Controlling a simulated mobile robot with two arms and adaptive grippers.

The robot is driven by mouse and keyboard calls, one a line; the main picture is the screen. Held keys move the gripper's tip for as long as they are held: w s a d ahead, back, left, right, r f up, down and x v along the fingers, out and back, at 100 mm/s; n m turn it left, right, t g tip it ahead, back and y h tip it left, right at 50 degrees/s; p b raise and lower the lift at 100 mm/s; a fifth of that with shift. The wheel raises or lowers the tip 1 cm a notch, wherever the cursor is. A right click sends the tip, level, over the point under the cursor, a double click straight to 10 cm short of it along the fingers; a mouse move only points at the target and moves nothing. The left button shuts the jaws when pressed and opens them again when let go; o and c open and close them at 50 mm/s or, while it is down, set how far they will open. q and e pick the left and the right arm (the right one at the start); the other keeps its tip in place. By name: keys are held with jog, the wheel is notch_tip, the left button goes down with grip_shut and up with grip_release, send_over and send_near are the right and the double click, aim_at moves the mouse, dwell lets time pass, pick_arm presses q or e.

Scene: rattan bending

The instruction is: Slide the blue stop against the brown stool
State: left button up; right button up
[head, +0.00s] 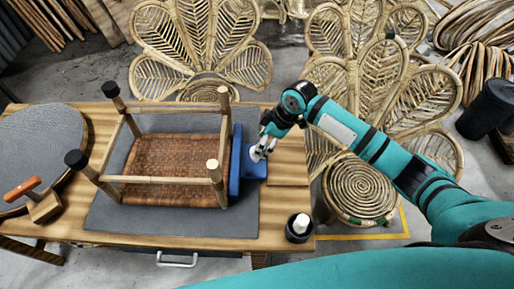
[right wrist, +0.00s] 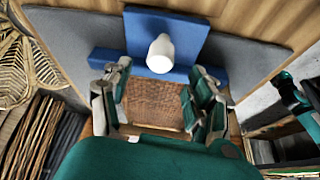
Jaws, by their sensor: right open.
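The brown stool (head: 165,170) lies upside down on a grey mat, its woven seat down and its legs, with black or pale tips, up. The blue stop (head: 235,165) stands at its right side, its long bar along the stool's edge; I cannot tell whether they touch. The blue stop also shows in the right wrist view (right wrist: 165,28), with a white knob (right wrist: 160,55) on it. My right gripper (head: 262,153) is over the stop. Its open fingers (right wrist: 160,70) are on either side of the knob, apart from it. My left gripper is not in view.
The grey mat (head: 105,215) covers much of the wooden table (head: 285,150). A dark pot with a white top (head: 299,228) stands at the front right corner. A round grey board (head: 40,150) and an orange-handled tool (head: 35,197) are at the left. Rattan chairs (head: 360,190) stand behind and right.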

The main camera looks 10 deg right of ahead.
jog(key=w+v, duration=0.1)
jog(key=v, duration=0.5)
jog(key=shift+s, duration=0.5)
